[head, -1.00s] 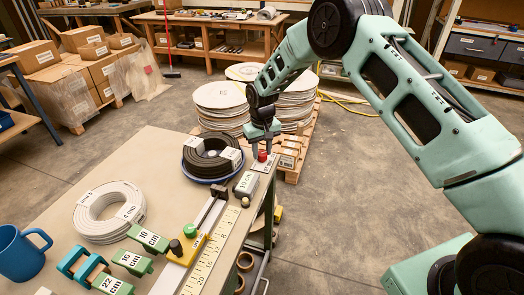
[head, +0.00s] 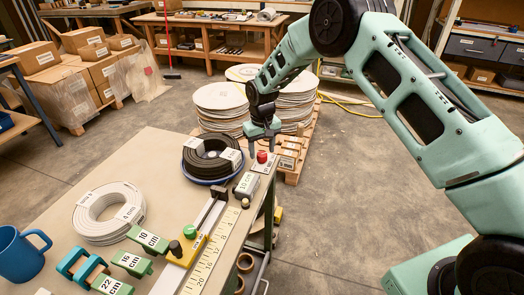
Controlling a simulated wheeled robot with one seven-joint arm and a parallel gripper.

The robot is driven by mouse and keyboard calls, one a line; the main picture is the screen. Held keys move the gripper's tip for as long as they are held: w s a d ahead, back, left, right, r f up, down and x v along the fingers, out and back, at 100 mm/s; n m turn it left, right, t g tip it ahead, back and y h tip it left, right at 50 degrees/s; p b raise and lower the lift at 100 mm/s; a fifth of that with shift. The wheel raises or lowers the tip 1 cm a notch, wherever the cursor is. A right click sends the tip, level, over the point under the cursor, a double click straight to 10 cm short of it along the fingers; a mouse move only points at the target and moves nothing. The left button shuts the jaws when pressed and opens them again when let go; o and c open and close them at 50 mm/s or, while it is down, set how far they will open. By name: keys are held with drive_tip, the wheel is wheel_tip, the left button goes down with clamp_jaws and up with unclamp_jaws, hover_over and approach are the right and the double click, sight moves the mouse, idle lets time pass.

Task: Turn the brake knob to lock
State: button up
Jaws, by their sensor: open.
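A red knob (head: 262,157) stands on a pale labelled plate (head: 266,166) at the far right corner of the bench. It appears to be the brake knob; the plate's lettering is too small to read. My gripper (head: 262,150) points down just above the red knob. Its fingers are apart, one to each side of the knob's top, with nothing held between them. I cannot tell whether a finger touches the knob. The black coil (head: 205,158) lies in a blue-rimmed holder just left of the plate.
A ruler (head: 213,255) and rail with a yellow stop (head: 186,249) run along the bench's right edge. A white coil (head: 109,213), green blocks and a blue mug (head: 22,253) stand left.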

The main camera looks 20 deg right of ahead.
sight(262, 153)
wheel_tip(262, 153, up, 16)
drive_tip(key=b, duration=0.1)
drive_tip(key=shift+r+b, duration=0.25)
drive_tip(key=shift+b, duration=0.15)
drive_tip(key=s+a+r+n, duration=0.1)
drive_tip(key=s+a+r, duration=0.15)
drive_tip(key=s, duration=0.45)
drive_tip(key=s+a+r+n+y, duration=0.1)
drive_tip(key=s+a, duration=0.3)
drive_tip(key=s, duration=0.3)
drive_tip(key=s+a+r+n, duration=0.1)
drive_tip(key=s+a, duration=0.3)
drive_tip(key=s, duration=0.3)
drive_tip(key=s+d+f+n, duration=0.1)
drive_tip(key=s+d, duration=0.1)
drive_tip(key=s, duration=0.8)
drive_tip(key=s+d+f+n, duration=0.1)
drive_tip(key=s+d, duration=0.1)
drive_tip(key=s, duration=0.9)
drive_tip(key=shift+s+f+n, duration=0.2)
drive_tip(key=shift+s+n, duration=0.1)
drive_tip(key=shift+c, duration=0.2)
